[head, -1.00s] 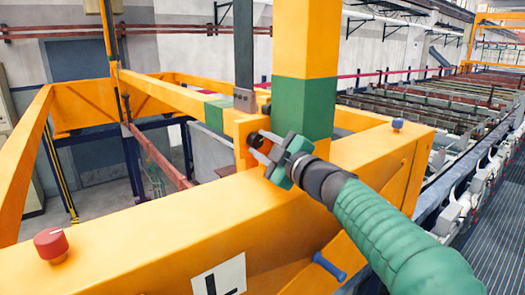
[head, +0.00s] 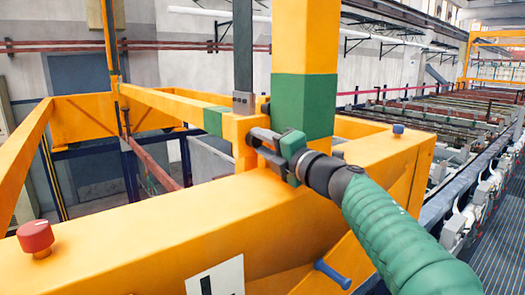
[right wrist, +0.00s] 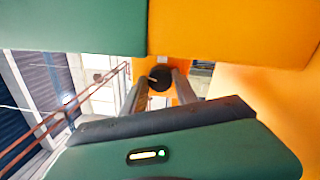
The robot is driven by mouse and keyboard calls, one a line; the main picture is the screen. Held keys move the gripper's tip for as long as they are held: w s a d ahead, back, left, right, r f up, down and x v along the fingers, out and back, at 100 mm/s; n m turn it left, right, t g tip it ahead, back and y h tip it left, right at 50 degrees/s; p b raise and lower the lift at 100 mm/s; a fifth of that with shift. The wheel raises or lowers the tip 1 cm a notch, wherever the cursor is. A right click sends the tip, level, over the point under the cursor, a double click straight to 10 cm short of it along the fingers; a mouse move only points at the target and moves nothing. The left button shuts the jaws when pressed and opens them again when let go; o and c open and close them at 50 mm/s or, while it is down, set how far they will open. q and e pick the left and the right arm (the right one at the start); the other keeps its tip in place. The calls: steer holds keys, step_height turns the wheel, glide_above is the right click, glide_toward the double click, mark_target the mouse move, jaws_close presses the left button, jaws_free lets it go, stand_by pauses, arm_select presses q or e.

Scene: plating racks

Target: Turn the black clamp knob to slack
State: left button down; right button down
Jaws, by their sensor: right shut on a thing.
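The black clamp knob (right wrist: 159,78) shows in the right wrist view as a dark round end between my two fingers, against an orange block. My right gripper (head: 257,138) reaches in from the right in the head view, with its fingers at the orange bracket (head: 240,128) beside the green-banded post (head: 303,105). It is shut on the knob. In the head view the fingers mostly hide the knob, and its turn angle cannot be told. My left gripper is not in view.
A red knob (head: 35,237) stands on the orange beam (head: 120,245) at left. A small blue knob (head: 398,128) sits on the beam at right, and a blue pin (head: 332,273) sticks out in front. The green-banded post stands close to my right gripper.

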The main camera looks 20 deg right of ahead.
steer(key=shift+w+f+n+b, duration=0.1)
steer(key=shift+f+n+b, duration=0.2)
steer(key=shift+n, duration=0.55)
steer(key=shift+w+f+n+b, duration=0.1)
steer(key=shift+n+b, duration=0.25)
steer(key=shift+n, duration=0.5)
steer(key=c, duration=1.2)
jaws_free()
steer(key=shift+s, duration=0.1)
steer(key=shift+o, duration=1.2)
steer(key=shift+r, duration=0.2)
steer(key=b+v, duration=0.5)
steer(key=v, duration=1.1)
steer(key=shift+s+d+b, duration=0.2)
steer(key=shift+d+b, duration=0.2)
